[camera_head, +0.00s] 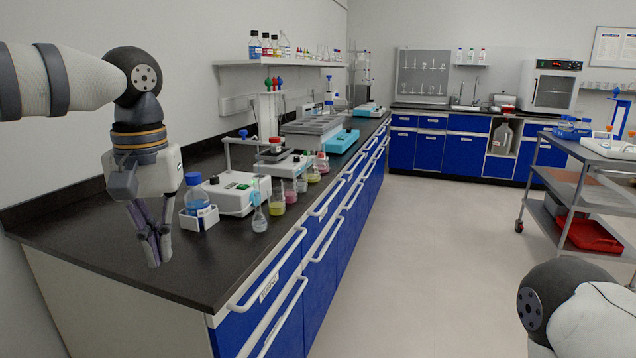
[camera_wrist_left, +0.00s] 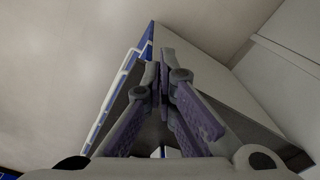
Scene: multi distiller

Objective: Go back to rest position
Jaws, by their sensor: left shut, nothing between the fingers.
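My left gripper (camera_head: 154,262) hangs pointing down over the near left part of the black bench top (camera_head: 215,262) in the head view. Its fingers are shut with nothing between them. The shut fingers (camera_wrist_left: 162,75) also show in the left wrist view, with the bench's pale side panel and blue drawer fronts beyond. Part of my right arm shows at the lower right of the head view, but its gripper is not in view.
A blue-capped bottle in a white holder (camera_head: 198,218) stands just right of my left gripper. Several flasks, such as a clear one (camera_head: 259,219), line the bench edge beside a white device (camera_head: 232,196). A cart (camera_head: 590,150) stands at right; the floor (camera_head: 430,250) between is clear.

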